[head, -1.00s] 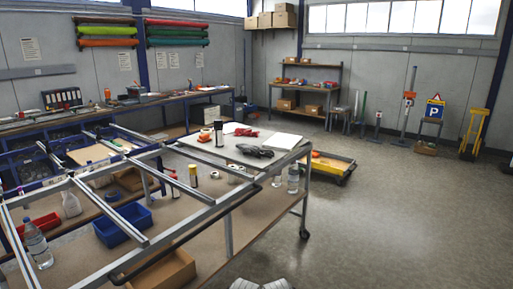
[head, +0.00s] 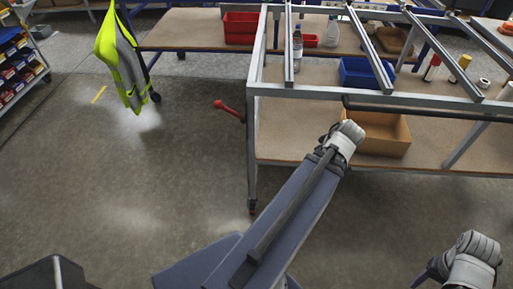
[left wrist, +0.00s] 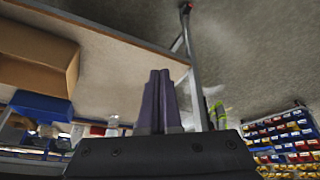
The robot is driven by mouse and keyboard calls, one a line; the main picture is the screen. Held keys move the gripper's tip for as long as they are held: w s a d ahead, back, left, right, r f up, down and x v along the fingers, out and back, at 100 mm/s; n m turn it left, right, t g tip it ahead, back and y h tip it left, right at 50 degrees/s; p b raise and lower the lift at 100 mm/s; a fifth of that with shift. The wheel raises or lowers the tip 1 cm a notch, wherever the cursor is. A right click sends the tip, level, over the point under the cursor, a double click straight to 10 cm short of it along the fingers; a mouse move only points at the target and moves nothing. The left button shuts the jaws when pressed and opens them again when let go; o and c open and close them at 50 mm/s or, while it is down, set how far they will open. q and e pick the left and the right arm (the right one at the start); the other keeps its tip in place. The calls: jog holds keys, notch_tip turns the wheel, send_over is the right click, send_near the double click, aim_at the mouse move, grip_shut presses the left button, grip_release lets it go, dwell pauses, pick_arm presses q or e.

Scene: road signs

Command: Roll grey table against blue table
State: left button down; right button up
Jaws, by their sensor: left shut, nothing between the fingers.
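The grey table (head: 254,130) has a metal frame with open cross bars on top, brown shelves below and a dark rod (head: 430,107) along its near edge. The blue table (head: 190,38) stands behind it, with a brown top and blue legs; the grey frame hides part of it, so I cannot tell the gap. My left gripper (head: 347,135) is at the grey table's near side, just below the rod, apparently not holding it. Its fingers are shut and empty in the left wrist view (left wrist: 158,100). My right gripper (head: 470,262) is at the lower right, its fingers hidden.
A red-knobbed lever (head: 228,109) juts from the grey table's left leg. A cardboard box (head: 385,135) and a blue bin (head: 367,73) sit on its shelves. A yellow safety vest (head: 120,60) hangs at the left. The floor (head: 130,190) at left is clear.

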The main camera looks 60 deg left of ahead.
pick_arm(q)
jog(key=s+a+f+n+y+b, duration=0.1)
jog(key=s+a+n, duration=0.15)
jog(key=a, duration=0.25)
jog(key=s+a+f+n+b, duration=0.1)
jog(key=s+a+f+n, duration=0.15)
jog(key=a, duration=0.25)
jog(key=n+g+y+b, duration=0.1)
jog(key=n+b, duration=0.5)
jog(key=b, duration=0.4)
send_near(252, 141)
notch_tip(252, 141, down, 4)
jog(key=a, duration=0.1)
jog(key=shift+a+f, duration=0.1)
jog(key=shift+a, duration=0.65)
pick_arm(e)
notch_tip(252, 141, down, 14)
jog(key=shift+r, duration=0.2)
